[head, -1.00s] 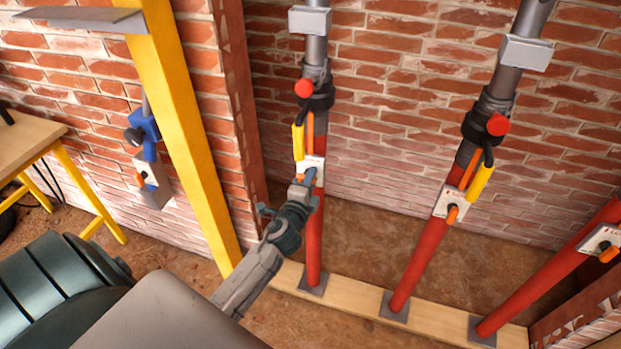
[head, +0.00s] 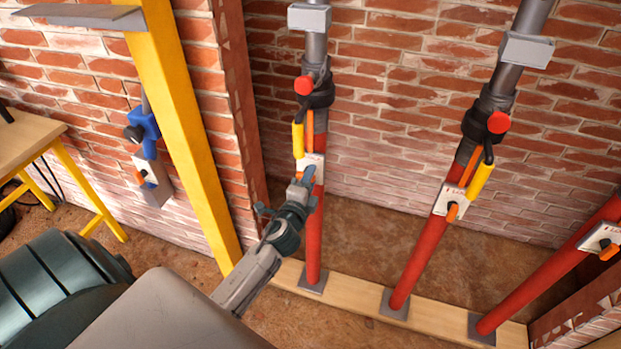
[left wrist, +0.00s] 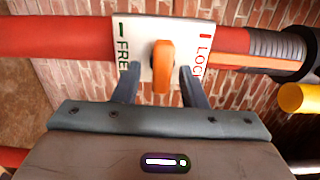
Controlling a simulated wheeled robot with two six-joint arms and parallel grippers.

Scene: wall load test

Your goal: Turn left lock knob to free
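The left prop is a red and grey post (head: 314,245) with a white lock plate (head: 319,160) partway up. In the left wrist view the lock plate (left wrist: 134,29) reads FREE with a green mark on the left and LOCK with a red mark on the right. The orange lock knob (left wrist: 162,66) stands between the labels, its long side running up and down the picture. My left gripper (head: 304,178) is at this plate. In the left wrist view its two fingers (left wrist: 160,80) are open, one each side of the knob, with gaps visible. My right gripper is not in view.
A middle prop (head: 420,245) and a right prop (head: 535,280) carry similar plates with orange knobs. A yellow handle (head: 298,141) hangs just above the left plate. A yellow post (head: 190,130) and a blue clamp (head: 146,130) stand left. A wooden sill (head: 350,300) runs below.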

